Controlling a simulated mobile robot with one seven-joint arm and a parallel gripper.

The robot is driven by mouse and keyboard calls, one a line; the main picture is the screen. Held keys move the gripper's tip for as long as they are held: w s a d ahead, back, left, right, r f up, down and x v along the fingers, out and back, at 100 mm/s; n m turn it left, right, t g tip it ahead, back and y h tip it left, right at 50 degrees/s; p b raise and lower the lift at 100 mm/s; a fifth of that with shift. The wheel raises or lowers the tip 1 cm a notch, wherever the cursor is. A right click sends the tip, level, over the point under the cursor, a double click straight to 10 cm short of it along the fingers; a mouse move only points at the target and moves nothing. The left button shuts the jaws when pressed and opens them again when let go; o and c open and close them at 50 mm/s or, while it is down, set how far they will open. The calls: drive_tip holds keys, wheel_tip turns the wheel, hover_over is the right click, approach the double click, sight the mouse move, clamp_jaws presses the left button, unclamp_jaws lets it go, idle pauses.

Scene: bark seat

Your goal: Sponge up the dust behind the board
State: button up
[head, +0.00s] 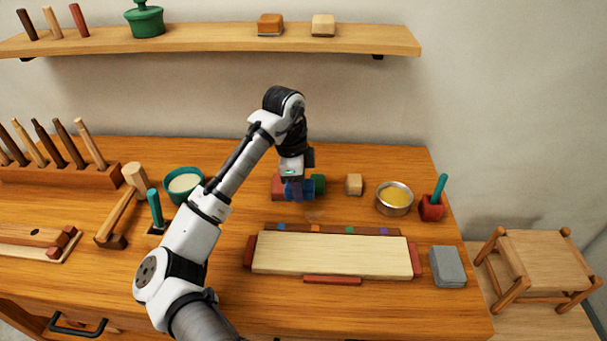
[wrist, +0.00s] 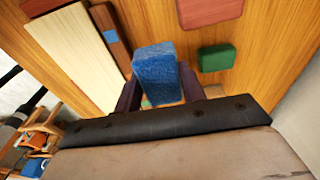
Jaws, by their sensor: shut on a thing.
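The pale board (head: 333,254) lies flat on the bench, with reddish strips along its ends and front and a dark strip with coloured squares along its back. A faint greyish patch, perhaps dust (head: 316,215), shows on the wood behind it. My gripper (head: 293,190) points down behind the board and is shut on a blue sponge (wrist: 158,75). The sponge (head: 308,190) shows partly in the head view. Whether it touches the bench is unclear. The board (wrist: 78,50) also shows at left in the wrist view.
A red block (head: 278,186) and a green block (head: 319,183) sit close beside my gripper. A tan block (head: 353,184), a tin of yellow stuff (head: 394,198) and a red pot (head: 432,207) stand to the right. A grey block (head: 447,267) lies right of the board.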

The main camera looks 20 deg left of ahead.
sight(301, 214)
drive_tip(key=shift+s+f+b, duration=0.15)
drive_tip(key=shift+f+b, duration=0.5)
drive_tip(key=shift+f, duration=0.15)
drive_tip(key=shift+f+b, duration=1.6)
drive_tip(key=shift+f, duration=0.45)
drive_tip(key=shift+f, duration=0.55)
drive_tip(key=shift+w+d+r+p, duration=0.15)
drive_tip(key=shift+w+d, duration=0.1)
drive_tip(key=shift+d, duration=0.55)
drive_tip(key=shift+w+d+f+p, duration=0.1)
drive_tip(key=shift+w+d+p, duration=0.15)
drive_tip(key=shift+d, duration=0.55)
drive_tip(key=shift+w+d+r+p, duration=0.1)
drive_tip(key=shift+w+d, duration=0.15)
drive_tip(key=shift+d, duration=0.55)
drive_tip(key=shift+s+a+f, duration=0.1)
drive_tip(key=shift+s+a, duration=0.15)
drive_tip(key=shift+a, duration=0.55)
drive_tip(key=shift+s+a+f, duration=0.1)
drive_tip(key=shift+s+a, duration=0.1)
drive_tip(key=shift+a, duration=0.6)
drive_tip(key=shift+s+a, duration=0.25)
drive_tip(key=shift+a, duration=0.55)
drive_tip(key=shift+d, duration=0.1)
